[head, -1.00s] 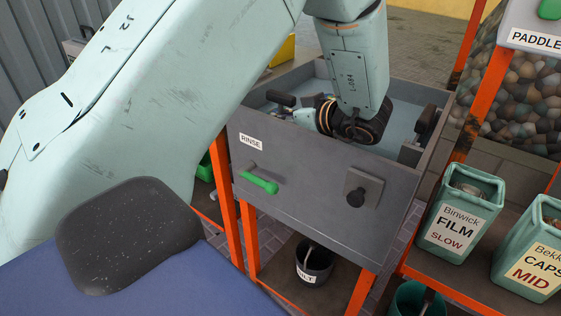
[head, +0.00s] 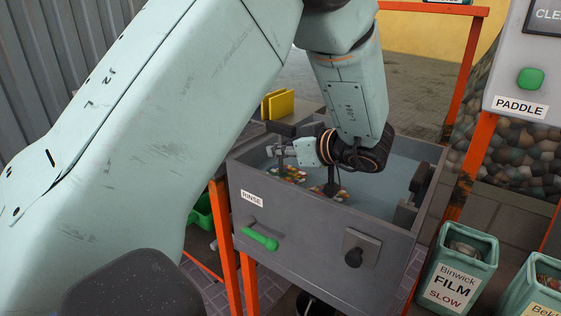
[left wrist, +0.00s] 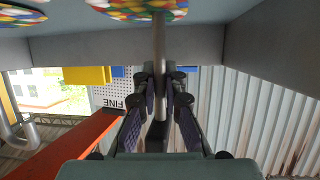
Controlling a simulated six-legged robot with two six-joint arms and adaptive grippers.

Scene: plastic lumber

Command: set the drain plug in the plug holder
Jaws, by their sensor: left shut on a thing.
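In the head view my left gripper (head: 297,152) reaches into the grey rinse tank (head: 300,222). It is shut on the thin upright stem of what looks like the drain plug, with a dark bar handle (head: 281,130) on top. In the left wrist view the fingers (left wrist: 158,100) close around this grey stem (left wrist: 158,45), with a dark block at its end. The lower end of the stem is at a patch of coloured chips (head: 290,173). I cannot clearly make out the plug holder. My right gripper is not in view.
A second dark stem (head: 332,178) stands in another chip patch under my wrist. Dark fittings (head: 420,180) sit at the tank's right wall. A FILM bin (head: 460,265) stands at the right.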

